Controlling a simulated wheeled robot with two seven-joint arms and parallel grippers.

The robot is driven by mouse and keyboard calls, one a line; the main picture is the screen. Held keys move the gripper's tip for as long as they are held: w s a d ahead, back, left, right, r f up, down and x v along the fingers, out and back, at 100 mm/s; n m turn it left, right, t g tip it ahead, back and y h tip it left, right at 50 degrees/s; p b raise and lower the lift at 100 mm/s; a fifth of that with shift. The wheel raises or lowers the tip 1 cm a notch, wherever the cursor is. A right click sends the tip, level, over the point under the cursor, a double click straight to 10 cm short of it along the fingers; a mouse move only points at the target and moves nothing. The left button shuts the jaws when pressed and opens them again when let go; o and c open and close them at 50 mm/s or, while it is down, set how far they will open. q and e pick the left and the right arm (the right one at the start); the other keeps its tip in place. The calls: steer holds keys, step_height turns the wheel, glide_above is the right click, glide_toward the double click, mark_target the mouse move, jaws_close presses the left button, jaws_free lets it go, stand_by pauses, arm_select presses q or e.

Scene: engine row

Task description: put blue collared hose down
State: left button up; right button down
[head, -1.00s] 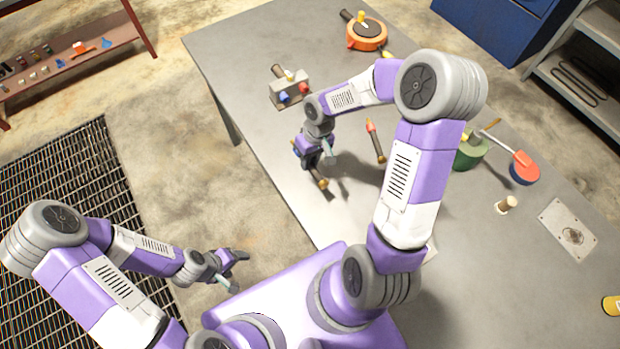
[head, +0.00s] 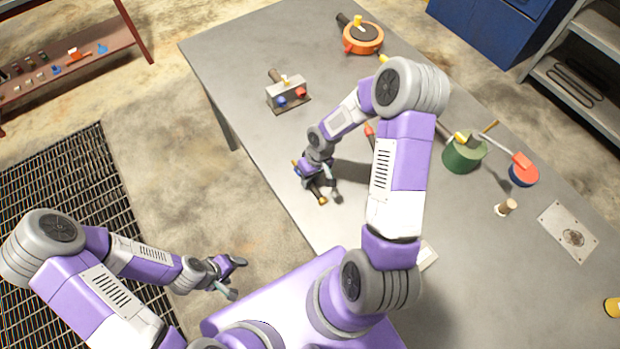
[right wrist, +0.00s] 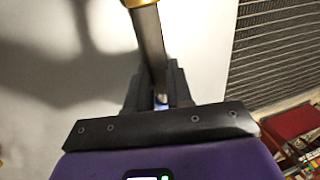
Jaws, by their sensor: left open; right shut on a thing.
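My right gripper (head: 324,186) is over the near-left edge area of the grey table and is shut on the blue collared hose (head: 321,199). The hose is a short dark tube with a brass-coloured end and a bit of blue at its other end; its middle is hidden by the gripper. In the right wrist view the dark hose (right wrist: 151,50) stands between the fingers, brass end at the top. I cannot tell whether it touches the table. My left gripper (head: 236,278) is open and empty, off the table over the floor.
A grey block with red and blue ports (head: 287,93) stands behind the gripper. A red collared hose (head: 369,130) is partly hidden by my right arm. Bare grey table (head: 240,60) lies left.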

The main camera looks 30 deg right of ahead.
steer(key=c, duration=1.5)
jaws_free()
steer(key=shift+f, duration=0.15)
steer(key=shift+o, duration=1)
steer(key=shift+r, duration=0.3)
steer(key=p+v, duration=0.1)
steer(key=v, duration=1.1)
steer(key=shift+f, duration=0.1)
